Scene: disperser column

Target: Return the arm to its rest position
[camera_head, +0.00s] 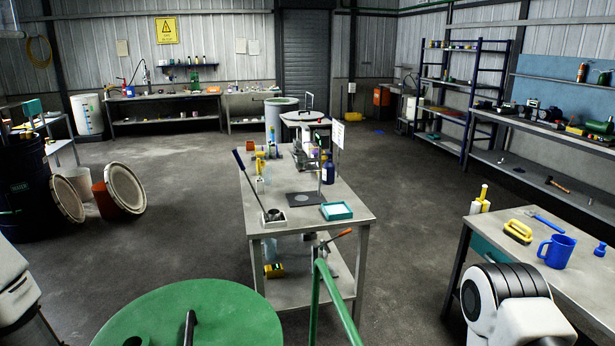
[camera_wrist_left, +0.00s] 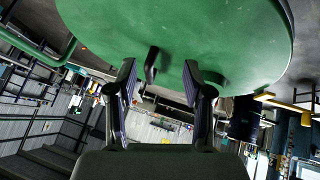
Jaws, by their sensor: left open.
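My left gripper (camera_wrist_left: 160,82) is open in the left wrist view, its two dark fingers apart with nothing held between them. A round green lid (camera_wrist_left: 215,40) fills the top of that view, and its black handle (camera_wrist_left: 152,64) shows between the fingertips, touching neither; the depth between them is hard to tell. In the head view the green lid (camera_head: 240,312) with its black handle (camera_head: 190,326) lies at the bottom. A white part of my left arm shows at the lower left and a white and black part of my right arm at the lower right. Neither gripper shows there.
A green bent pipe (camera_head: 335,300) rises beside the lid. A grey workbench (camera_head: 345,197) with a tray and bottles stands ahead. A right-hand table (camera_head: 490,233) holds a blue mug (camera_head: 556,251) and a yellow brush (camera_head: 518,232). Drums and leaning lids stand at left; floor (camera_head: 190,220) between is clear.

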